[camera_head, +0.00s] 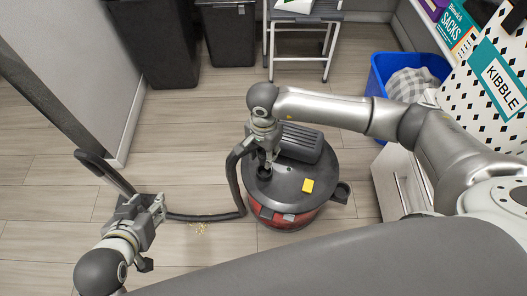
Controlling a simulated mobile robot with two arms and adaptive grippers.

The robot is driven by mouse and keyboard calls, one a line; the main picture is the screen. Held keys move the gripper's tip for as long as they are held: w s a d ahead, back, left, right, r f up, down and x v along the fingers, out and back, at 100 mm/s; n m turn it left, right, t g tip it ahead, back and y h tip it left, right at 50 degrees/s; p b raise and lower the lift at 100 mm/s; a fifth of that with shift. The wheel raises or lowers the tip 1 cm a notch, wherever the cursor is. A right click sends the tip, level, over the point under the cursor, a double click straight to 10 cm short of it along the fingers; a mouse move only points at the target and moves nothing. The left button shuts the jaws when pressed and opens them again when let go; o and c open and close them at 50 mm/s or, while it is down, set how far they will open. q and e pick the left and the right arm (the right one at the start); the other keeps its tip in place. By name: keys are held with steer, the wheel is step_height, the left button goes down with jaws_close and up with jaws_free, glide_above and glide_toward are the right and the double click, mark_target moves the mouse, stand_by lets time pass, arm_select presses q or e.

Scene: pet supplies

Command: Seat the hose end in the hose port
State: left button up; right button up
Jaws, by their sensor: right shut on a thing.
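The red canister vacuum (268,214) with its dark lid stands on the floor in the middle. The round dark hose port (264,173) is in the lid's left part. My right gripper (262,150) is shut on the hose end, just above and beside the port. The fingers mostly hide the hose end, and I cannot tell whether it touches the port. The black hose (233,180) bends down from there to the floor and runs left. My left gripper (146,204) looks open, in front of the hose and the dark wand (105,170) at the left.
Small crumbs (197,229) lie on the floor left of the vacuum. A blue bin (378,75), a step stool (300,40) and dark bins (155,45) stand behind. A white cabinet (392,190) is right. Floor behind the hose is clear.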

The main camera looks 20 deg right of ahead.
mark_target(263, 163)
steer(key=shift+f+b, duration=0.4)
steer(key=shift+f, duration=0.15)
steer(key=shift+f+b, duration=0.65)
steer(key=shift+f, duration=0.4)
steer(key=shift+f+b, duration=0.35)
steer(key=shift+b, duration=0.2)
arm_select(q)
steer(key=w+d+r+t+h, duration=0.1)
steer(key=w+d+r+t, duration=0.1)
steer(key=r, duration=0.4)
steer(key=w+d+r+t+h, duration=0.1)
steer(key=w+d+r+t, duration=0.1)
steer(key=w+r+t, duration=0.3)
steer(key=shift+w+r+m+t+h, duration=0.3)
steer(key=shift+r+t+h, duration=0.1)
steer(key=shift+r+t, duration=0.75)
steer(key=shift+r, duration=0.25)
arm_select(e)
steer(key=shift+f, duration=0.15)
steer(key=shift+f+b, duration=0.2)
steer(key=shift+b, duration=0.1)
steer(key=shift+f+b, duration=0.45)
steer(key=shift+f, duration=0.05)
arm_select(q)
step_height(263, 163, up, 6)
steer(key=s+t+h, duration=0.1)
steer(key=t, duration=0.2)
steer(key=shift+d, duration=0.3)
